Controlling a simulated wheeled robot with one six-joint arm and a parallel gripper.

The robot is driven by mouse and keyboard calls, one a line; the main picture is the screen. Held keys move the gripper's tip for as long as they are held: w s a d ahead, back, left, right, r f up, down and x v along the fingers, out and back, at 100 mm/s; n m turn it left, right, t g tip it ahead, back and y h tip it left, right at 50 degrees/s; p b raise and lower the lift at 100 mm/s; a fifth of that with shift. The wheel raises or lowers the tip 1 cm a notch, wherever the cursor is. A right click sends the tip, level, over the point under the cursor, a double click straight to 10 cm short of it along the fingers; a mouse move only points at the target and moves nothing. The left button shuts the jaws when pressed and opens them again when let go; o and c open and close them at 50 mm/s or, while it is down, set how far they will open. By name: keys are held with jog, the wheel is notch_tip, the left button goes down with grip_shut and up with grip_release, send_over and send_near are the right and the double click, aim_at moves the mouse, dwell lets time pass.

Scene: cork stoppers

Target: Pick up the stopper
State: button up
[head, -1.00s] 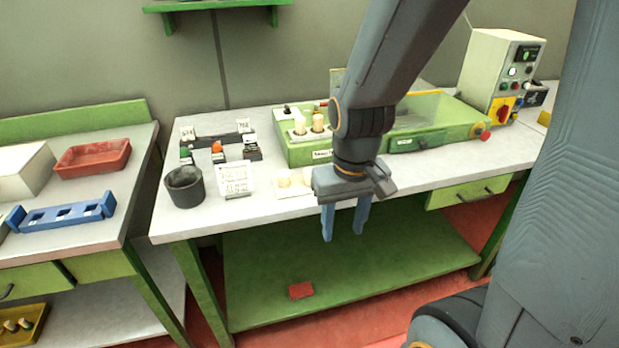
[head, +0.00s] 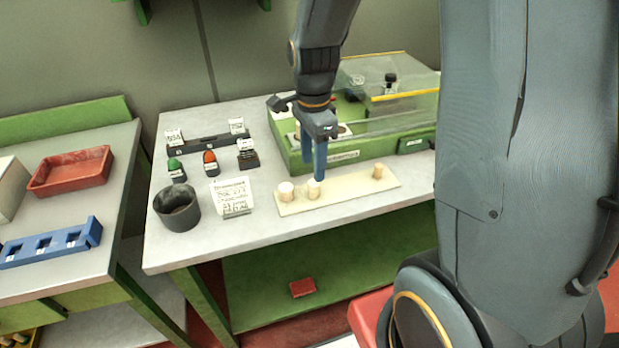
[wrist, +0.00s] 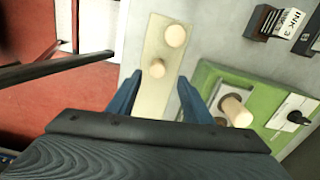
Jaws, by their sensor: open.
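A cream strip (head: 345,194) lies on the grey bench near its front edge. It bears three pale cork stoppers: a left one (head: 286,191), a middle one (head: 313,190) and a right one (head: 377,171). My gripper (head: 314,168) points down, open and empty, directly over the middle stopper. In the wrist view, that stopper (wrist: 168,75) shows between the fingertips (wrist: 170,74), and another stopper (wrist: 174,36) lies farther up the strip (wrist: 152,98). I cannot tell whether the fingers touch the middle stopper.
A green machine (head: 350,155) with a clear cover stands close behind the strip; a stopper (wrist: 236,110) sits in it. A dark cup (head: 178,210), a white card (head: 233,196) and small stamps (head: 210,163) are to the left. A red tray (head: 70,170) is on the left bench.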

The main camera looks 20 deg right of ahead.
aim_at(314, 185)
jog(key=shift+a+f, duration=0.1)
jog(key=shift+f, duration=1.2)
jog(key=shift+s+d+f+p, duration=0.15)
jog(key=shift+f+p, duration=0.5)
jog(key=shift+f, duration=0.65)
jog(key=shift+s+d+f+p, duration=0.1)
jog(key=shift+f+p, duration=0.5)
jog(key=shift+f, duration=0.65)
jog(key=c, duration=1.1)
